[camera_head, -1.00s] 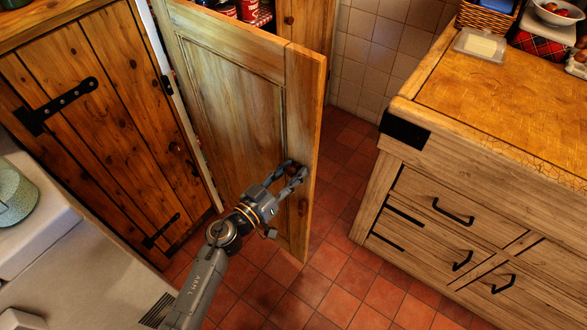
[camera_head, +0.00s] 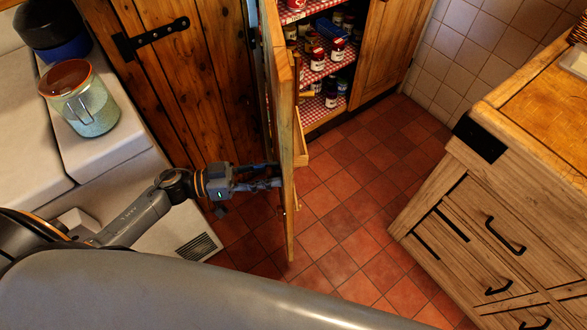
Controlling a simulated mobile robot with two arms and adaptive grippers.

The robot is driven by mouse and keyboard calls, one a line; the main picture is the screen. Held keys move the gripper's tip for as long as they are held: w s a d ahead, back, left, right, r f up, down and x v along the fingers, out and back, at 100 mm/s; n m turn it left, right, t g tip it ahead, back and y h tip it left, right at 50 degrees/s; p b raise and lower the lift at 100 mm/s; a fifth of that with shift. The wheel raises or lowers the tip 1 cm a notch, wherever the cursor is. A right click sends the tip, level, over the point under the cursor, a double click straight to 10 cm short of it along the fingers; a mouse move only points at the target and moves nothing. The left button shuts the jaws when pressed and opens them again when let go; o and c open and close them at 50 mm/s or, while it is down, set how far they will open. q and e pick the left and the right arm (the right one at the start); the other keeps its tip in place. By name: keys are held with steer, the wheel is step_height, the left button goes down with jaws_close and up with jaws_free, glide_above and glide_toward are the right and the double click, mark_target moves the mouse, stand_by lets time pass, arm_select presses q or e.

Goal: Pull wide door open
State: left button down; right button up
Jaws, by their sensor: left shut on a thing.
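The wide door (camera_head: 286,130) is a pale wooden panel, seen nearly edge-on in the head view, swung well out from its cupboard (camera_head: 335,70). Behind it the cupboard's shelves with jars are exposed. My left gripper (camera_head: 272,178) reaches in from the left to the door's outer face near its free edge. It is shut on the door's knob, which is mostly hidden by the fingers and the door edge. My right gripper is not in view.
A wooden drawer unit (camera_head: 480,240) stands at the right, with clear red tile floor (camera_head: 350,220) between it and the door. A dark plank door (camera_head: 170,80) is at the left.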

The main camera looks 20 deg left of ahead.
arm_select(q)
steer(key=shift+m+g+h, duration=0.3)
steer(key=shift+m+g, duration=0.2)
steer(key=shift+g, duration=0.2)
steer(key=shift+b+v, duration=0.3)
steer(key=shift+v, duration=1.95)
steer(key=c, duration=0.9)
jaws_free()
step_height(320, 180, up, 10)
steer(key=shift+c, duration=0.2)
